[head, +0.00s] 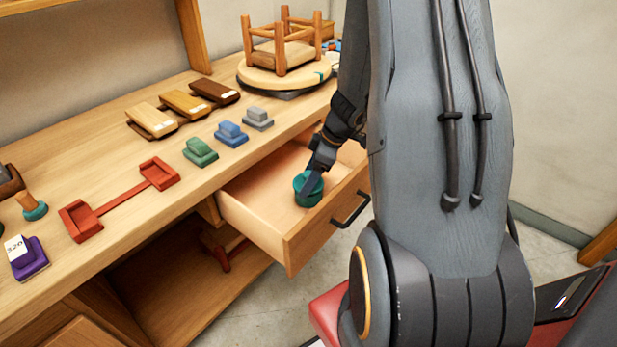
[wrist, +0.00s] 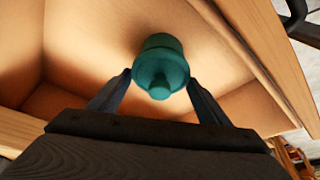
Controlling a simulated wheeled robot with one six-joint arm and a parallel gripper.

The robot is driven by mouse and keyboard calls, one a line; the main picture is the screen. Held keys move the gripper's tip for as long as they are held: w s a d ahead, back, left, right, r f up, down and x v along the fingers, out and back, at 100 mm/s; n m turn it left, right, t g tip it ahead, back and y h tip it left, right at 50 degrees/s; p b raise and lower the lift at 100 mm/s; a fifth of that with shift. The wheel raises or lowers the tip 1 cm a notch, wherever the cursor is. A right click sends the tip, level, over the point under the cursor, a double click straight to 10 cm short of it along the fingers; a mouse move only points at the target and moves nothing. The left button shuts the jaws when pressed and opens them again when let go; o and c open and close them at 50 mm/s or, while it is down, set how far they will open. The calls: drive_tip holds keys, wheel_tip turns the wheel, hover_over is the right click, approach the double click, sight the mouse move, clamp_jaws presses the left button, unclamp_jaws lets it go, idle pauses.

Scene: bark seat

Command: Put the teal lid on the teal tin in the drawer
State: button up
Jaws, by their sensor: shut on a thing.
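The teal tin (head: 308,200) stands in the open drawer (head: 262,222), towards its right part. The teal lid (wrist: 161,68), round with a small knob, is between the two fingers of my gripper (wrist: 160,78) in the wrist view. My gripper (head: 312,182) reaches down into the drawer from above and is shut on the lid. The lid lines up over the tin, whose rim (wrist: 160,41) shows just behind it. I cannot tell whether the lid rests fully on the tin. The finger hides part of both in the head view.
The drawer's front with a dark handle (head: 351,211) stands out from the wooden bench (head: 110,180). On the bench are a red piece (head: 120,203), green (head: 200,151) and blue (head: 231,134) blocks, and an upturned stool (head: 283,55). The drawer's left part is clear.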

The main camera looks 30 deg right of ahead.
drive_tip(key=shift+f+b, duration=0.6)
drive_tip(key=shift+b, duration=0.3)
drive_tip(key=o, duration=1.3)
drive_tip(key=shift+r, duration=0.15)
drive_tip(key=shift+r+p, duration=1.8)
drive_tip(key=shift+r, duration=1.65)
drive_tip(key=s+a+r+m+g+h, duration=0.1)
drive_tip(key=s+a+r+m, duration=0.3)
drive_tip(key=s+a, duration=0.3)
drive_tip(key=s+a+r+m+g+h, duration=0.1)
drive_tip(key=s+a+r+m+h, duration=0.1)
drive_tip(key=s+a+r+m, duration=0.3)
drive_tip(key=s+a+m, duration=0.1)
drive_tip(key=s+a, duration=0.2)
drive_tip(key=shift+a+r+g+h, duration=0.2)
drive_tip(key=shift+r+g+h, duration=0.05)
drive_tip(key=shift+g+h, duration=0.05)
